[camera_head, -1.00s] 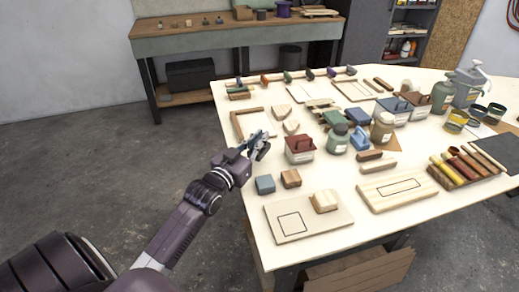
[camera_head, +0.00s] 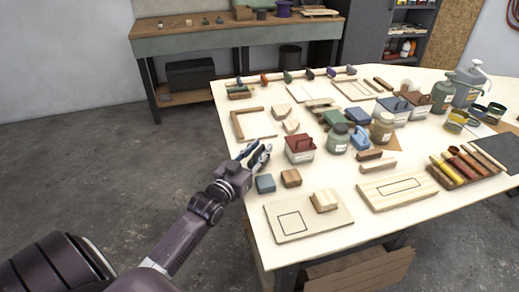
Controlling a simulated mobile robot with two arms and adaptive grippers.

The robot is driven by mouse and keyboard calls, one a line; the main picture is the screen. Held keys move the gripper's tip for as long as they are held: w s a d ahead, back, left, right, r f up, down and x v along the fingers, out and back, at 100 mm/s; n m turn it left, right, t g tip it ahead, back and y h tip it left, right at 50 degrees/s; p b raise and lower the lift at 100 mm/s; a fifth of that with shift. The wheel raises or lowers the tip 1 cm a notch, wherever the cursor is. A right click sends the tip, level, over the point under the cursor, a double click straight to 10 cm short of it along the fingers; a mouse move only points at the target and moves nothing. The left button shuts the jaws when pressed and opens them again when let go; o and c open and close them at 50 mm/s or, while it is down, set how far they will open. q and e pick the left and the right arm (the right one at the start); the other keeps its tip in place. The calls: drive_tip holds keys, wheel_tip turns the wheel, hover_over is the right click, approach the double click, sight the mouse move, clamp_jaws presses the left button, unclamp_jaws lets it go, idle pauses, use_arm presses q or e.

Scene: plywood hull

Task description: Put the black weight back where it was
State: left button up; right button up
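No object here is plainly a black weight. A small dark blue-grey block (camera_head: 265,183) lies near the table's left edge, beside a brown block (camera_head: 291,178). A pale board (camera_head: 318,227) at the front has an empty square outline on its left part and a pale wooden block (camera_head: 324,200) near its back right. My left gripper (camera_head: 259,153) is over the table's left edge, behind the dark block and left of a red-lidded tub (camera_head: 299,149). Its fingers are apart and I see nothing between them. My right gripper is not in view.
The table (camera_head: 345,223) is crowded. A second pale board (camera_head: 397,189) with an outlined rectangle lies to the right. A green jar (camera_head: 338,138), a wooden frame (camera_head: 236,123) and a tray of coloured sticks (camera_head: 465,167) stand around. Bare tabletop shows along the left edge.

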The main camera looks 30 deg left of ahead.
use_arm(q)
drive_tip(key=s, duration=0.3)
drive_tip(key=s+b, duration=0.1)
drive_tip(key=s, duration=0.6)
drive_tip(key=shift+s+d, duration=0.3)
drive_tip(key=shift+s, duration=0.05)
drive_tip(key=shift+s+r, duration=0.15)
drive_tip(key=shift+s, duration=0.5)
